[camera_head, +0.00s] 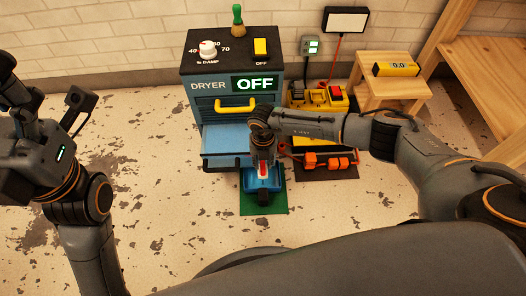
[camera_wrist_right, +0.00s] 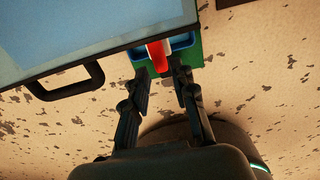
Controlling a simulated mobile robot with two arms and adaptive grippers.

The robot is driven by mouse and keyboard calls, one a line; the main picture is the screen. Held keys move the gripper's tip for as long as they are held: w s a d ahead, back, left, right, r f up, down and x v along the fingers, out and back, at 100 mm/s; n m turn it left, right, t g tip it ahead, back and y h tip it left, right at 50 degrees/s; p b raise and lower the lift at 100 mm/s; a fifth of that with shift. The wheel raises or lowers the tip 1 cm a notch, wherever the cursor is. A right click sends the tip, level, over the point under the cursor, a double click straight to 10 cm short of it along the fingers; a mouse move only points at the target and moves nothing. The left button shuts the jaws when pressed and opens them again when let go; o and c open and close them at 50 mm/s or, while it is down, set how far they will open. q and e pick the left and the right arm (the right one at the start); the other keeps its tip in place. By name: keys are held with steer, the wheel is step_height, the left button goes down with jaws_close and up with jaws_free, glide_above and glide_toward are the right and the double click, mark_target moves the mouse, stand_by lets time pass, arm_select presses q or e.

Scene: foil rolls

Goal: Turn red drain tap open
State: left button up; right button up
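The red drain tap (camera_wrist_right: 158,56) shows in the wrist view as a red lever with a pale part, low at the dryer's front. It also shows as a small red patch in the head view (camera_head: 265,171), mostly hidden by my right gripper. My right gripper (camera_wrist_right: 162,78) is open, its two fingers apart with the lever's near end between or just beyond the tips. I cannot tell whether they touch it. The dryer (camera_head: 195,100) reads OFF. My left gripper (camera_head: 8,75) is at the far left, partly cut off, away from the dryer.
A blue tray (camera_head: 275,184) sits on a green mat (camera_head: 277,207) below the tap. The dryer's light blue drawer (camera_head: 222,142) stands out left of my right gripper; its dark handle (camera_wrist_right: 75,84) is close. Orange items (camera_head: 330,160) lie right. Front floor is clear.

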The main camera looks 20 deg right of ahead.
mark_target(263, 169)
step_height(263, 169, up, 9)
steer(key=shift+f, duration=0.15)
stand_by(0.5)
